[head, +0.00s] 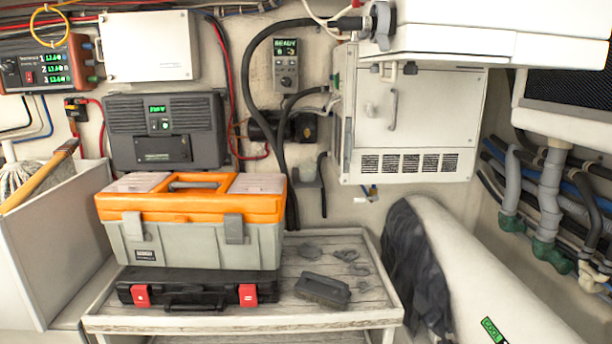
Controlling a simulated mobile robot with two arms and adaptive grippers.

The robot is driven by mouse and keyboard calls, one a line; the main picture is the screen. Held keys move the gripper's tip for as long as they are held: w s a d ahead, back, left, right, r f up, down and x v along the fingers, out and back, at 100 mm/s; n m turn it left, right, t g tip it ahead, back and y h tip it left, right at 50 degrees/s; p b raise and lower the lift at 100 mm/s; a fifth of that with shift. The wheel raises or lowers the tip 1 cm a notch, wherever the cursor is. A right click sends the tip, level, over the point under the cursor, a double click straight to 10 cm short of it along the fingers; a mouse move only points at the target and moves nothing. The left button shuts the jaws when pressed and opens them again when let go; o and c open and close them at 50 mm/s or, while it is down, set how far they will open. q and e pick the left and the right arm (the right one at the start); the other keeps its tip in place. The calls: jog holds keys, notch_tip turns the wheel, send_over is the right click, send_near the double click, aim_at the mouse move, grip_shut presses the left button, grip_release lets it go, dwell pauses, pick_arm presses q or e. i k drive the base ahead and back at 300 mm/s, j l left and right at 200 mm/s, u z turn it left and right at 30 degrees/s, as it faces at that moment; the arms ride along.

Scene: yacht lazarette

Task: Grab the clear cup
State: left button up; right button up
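I see no clear cup in the head view. A grey toolbox with an orange lid (190,245) stands on the left of a low wooden-topped table (370,305). Its lid has two pale see-through panels, and its handle lies flat. Neither of my grippers shows in this view.
A black case with red latches (198,288) lies under the toolbox. A dark brush (322,290) and several small dark flat things (345,255) lie on the table's right half. A white bin (60,240) with a mop stands left. A large white rounded object (490,270) with dark cloth leans right.

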aim_at(307, 171)
jog(key=i+j, duration=0.65)
jog(key=j, duration=0.3)
